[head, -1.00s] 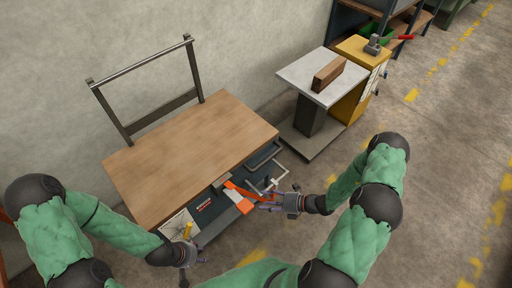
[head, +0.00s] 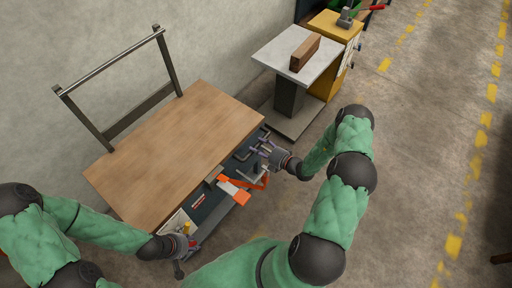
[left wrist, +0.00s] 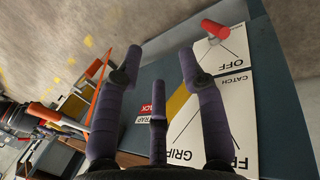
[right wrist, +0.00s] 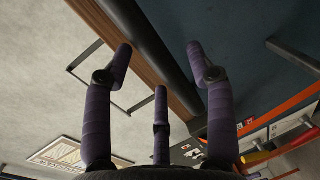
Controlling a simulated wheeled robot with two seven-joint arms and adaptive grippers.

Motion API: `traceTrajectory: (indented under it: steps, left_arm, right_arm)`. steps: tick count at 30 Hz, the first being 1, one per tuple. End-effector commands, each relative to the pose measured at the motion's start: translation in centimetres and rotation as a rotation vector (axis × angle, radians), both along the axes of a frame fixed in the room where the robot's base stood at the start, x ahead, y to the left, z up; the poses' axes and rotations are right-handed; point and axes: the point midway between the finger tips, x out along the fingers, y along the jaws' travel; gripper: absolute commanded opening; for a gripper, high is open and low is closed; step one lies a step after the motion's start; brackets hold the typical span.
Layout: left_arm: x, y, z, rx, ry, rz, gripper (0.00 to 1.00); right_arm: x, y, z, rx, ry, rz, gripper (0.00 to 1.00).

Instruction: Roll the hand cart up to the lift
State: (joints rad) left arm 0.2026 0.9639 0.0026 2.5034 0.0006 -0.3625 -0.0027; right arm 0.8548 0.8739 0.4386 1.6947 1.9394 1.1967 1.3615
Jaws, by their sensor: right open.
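A wood-topped unit (head: 165,150) with an upright rail frame (head: 110,62) stands by the wall; I take it for the hand cart, though this is not certain. A grey-topped stand (head: 275,50) beside a yellow cabinet (head: 335,28) with a red lever looks like the lift. My left gripper (head: 185,243) is at the unit's front left corner. In the left wrist view its fingers (left wrist: 160,60) are spread over a labelled panel (left wrist: 215,110), near a red knob (left wrist: 214,29). My right gripper (head: 270,155) is open and empty near the unit's front right; contact cannot be told.
A brown block (head: 305,52) lies on the grey top. An orange and white piece (head: 234,189) and several grey clamp-like tools show along the unit's front. A gap of floor separates unit and stand. Open floor (head: 420,150) with yellow dashes lies to the right.

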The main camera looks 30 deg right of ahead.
Motion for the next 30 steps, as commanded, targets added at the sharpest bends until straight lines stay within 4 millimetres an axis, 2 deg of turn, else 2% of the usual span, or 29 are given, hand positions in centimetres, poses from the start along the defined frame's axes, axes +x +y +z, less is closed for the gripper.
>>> traceTrajectory:
  steps: [6, 15, 16, 21, 22, 30]
  left_arm:
    - [0.0, 0.0, -0.4, 0.000, 0.000, 0.000, 0.40]
    - [0.0, 0.0, -0.4, 0.000, 0.000, 0.000, 0.40]
    - [0.0, 0.0, -0.4, 0.000, -0.001, 0.000, 0.40]
    - [0.0, 0.0, -0.4, 0.000, -0.001, 0.000, 0.40]
    - [0.0, 0.0, -0.4, 0.000, -0.001, 0.000, 0.40]
    - [0.0, 0.0, -0.6, 0.000, 0.000, 0.000, 0.40]
  right_arm:
    - [1.6, 0.7, -0.4, -0.001, 0.001, 0.001, 0.56]
    - [1.8, 0.7, -0.4, -0.001, 0.000, 0.001, 0.56]
    - [1.8, 0.7, -0.4, -0.001, 0.000, 0.001, 0.54]
    - [1.7, 0.8, -0.4, -0.001, 0.001, 0.001, 0.06]
    - [1.7, 0.8, -0.4, -0.001, 0.001, 0.001, 0.00]
    - [1.9, 0.3, -0.4, -0.002, 0.000, -0.001, 0.00]
